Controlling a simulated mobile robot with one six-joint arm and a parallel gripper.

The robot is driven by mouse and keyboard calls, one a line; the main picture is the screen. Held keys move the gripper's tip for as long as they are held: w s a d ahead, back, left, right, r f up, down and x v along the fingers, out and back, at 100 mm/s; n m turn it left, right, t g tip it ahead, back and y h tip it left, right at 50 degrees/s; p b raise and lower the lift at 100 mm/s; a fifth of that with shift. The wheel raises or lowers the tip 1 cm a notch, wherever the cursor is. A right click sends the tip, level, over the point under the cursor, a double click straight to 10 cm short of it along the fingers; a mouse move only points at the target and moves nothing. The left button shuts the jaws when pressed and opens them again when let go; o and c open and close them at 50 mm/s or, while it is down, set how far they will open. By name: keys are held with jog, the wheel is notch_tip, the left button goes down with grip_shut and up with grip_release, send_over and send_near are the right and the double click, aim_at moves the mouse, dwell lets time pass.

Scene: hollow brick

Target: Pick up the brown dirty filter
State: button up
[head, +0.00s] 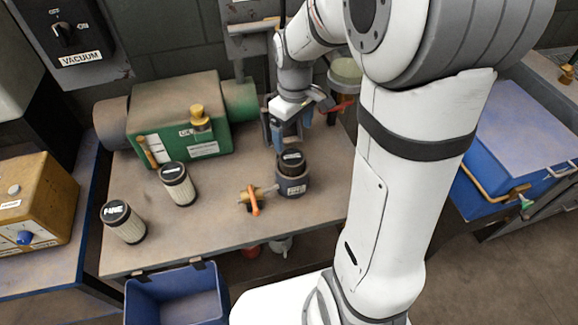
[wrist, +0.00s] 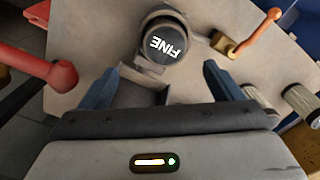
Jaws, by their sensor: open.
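A filter with a black cap (head: 291,158) sits upright in a round dark grey holder (head: 293,184) on the bench. Its body is mostly hidden in the holder, so I cannot tell whether it is brown. In the wrist view its cap (wrist: 165,45) reads "FINE". My gripper (head: 291,133) is open and empty, just behind and above the cap. In the wrist view the blue fingers of my gripper (wrist: 160,82) are spread apart, with the cap beyond their tips. Two pale filters with black caps, a nearer one (head: 124,221) and a farther one (head: 178,184), stand at the left.
A brass valve with an orange handle (head: 254,200) sits just left of the holder. A green machine (head: 182,115) stands at the back left. A blue bin (head: 177,295) is below the front edge. A red handle (wrist: 55,75) is left of my gripper in the wrist view.

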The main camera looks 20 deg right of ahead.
aim_at(292, 156)
notch_tip(292, 156, down, 4)
jog(key=shift+r, duration=0.2)
jog(key=shift+s+a+f+p, duration=0.15)
jog(key=shift+f+p, duration=0.1)
jog(key=shift+f, duration=1.15)
jog(key=shift+s+a+f+p, duration=0.1)
jog(key=shift+s+f+p, duration=0.1)
jog(key=shift+f, duration=1.15)
jog(key=shift+c, duration=0.3)
jog(key=shift+r, duration=0.1)
jog(key=c, duration=1.6)
